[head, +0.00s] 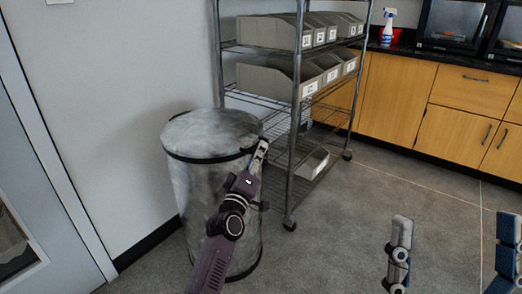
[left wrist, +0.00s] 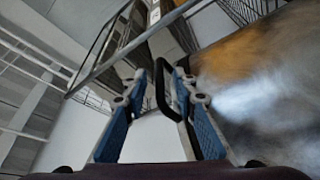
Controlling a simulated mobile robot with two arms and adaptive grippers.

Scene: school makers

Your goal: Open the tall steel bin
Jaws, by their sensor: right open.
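The tall steel bin (head: 190,185) stands upright against the wall at left in the head view. Its round grey lid (head: 210,130) with a black rim is down. My left gripper (head: 261,150) is at the lid's right edge, close to the black rim. In the left wrist view, the bin's blurred metal side (left wrist: 250,90) fills the right. A black loop (left wrist: 160,92) shows between the blue fingertips of my left gripper (left wrist: 162,76); whether they grip it is unclear. My right gripper (head: 453,245) is open and empty at the lower right, apart from the bin.
A wire shelf rack (head: 294,130) with grey bins (head: 270,84) stands close to the right of the steel bin. Wooden cabinets (head: 395,105) line the back right. A door (head: 45,190) is at the left. The grey floor (head: 340,230) is clear in front of the rack.

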